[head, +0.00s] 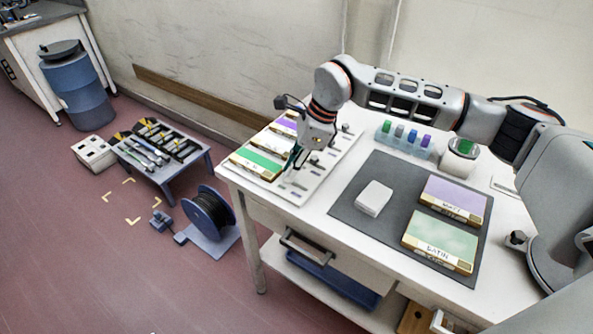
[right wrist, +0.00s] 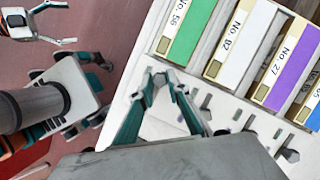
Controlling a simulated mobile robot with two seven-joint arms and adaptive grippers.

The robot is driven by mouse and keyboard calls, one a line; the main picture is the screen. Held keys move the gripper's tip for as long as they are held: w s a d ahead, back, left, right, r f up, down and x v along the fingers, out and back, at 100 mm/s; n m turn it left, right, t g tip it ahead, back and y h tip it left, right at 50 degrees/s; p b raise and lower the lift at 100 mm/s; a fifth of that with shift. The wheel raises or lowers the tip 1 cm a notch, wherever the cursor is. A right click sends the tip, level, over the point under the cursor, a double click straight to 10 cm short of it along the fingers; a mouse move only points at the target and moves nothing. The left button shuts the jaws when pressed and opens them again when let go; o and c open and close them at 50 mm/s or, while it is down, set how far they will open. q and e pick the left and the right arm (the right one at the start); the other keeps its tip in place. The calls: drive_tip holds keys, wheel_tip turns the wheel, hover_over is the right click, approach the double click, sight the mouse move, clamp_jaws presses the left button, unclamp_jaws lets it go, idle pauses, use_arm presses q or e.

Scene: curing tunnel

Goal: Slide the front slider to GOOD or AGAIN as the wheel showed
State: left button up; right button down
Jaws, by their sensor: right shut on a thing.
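The white slider board (head: 292,190) lies at the table's left end, beside a row of colored sample cards. My right gripper (head: 294,163) is low over its front part, next to the green card. In the right wrist view its teal fingers (right wrist: 167,76) meet at the board's front end, shut on what I take to be the front slider's knob. The knob is hidden between the fingertips, so its exact position is unclear. No GOOD or AGAIN lettering is readable. No wheel can be made out. A grey-and-teal part in the right wrist view looks like my left gripper (right wrist: 78,85); its jaws are unclear.
The green No. 56 card (right wrist: 187,30) and purple No. 27 card (right wrist: 290,66) stand close to my right fingers. Small dark knobs (right wrist: 237,115) line the board. A grey mat (head: 345,208) holds a white block (head: 374,198) and two sample boxes. A cable spool (head: 208,212) stands on the floor.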

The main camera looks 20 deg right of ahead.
drive_tip(key=shift+w+a+r, duration=0.1)
drive_tip(key=shift+w+r, duration=0.05)
drive_tip(key=c, duration=1.9)
unclamp_jaws()
drive_tip(key=shift+a, duration=0.1)
drive_tip(key=v, duration=1.2)
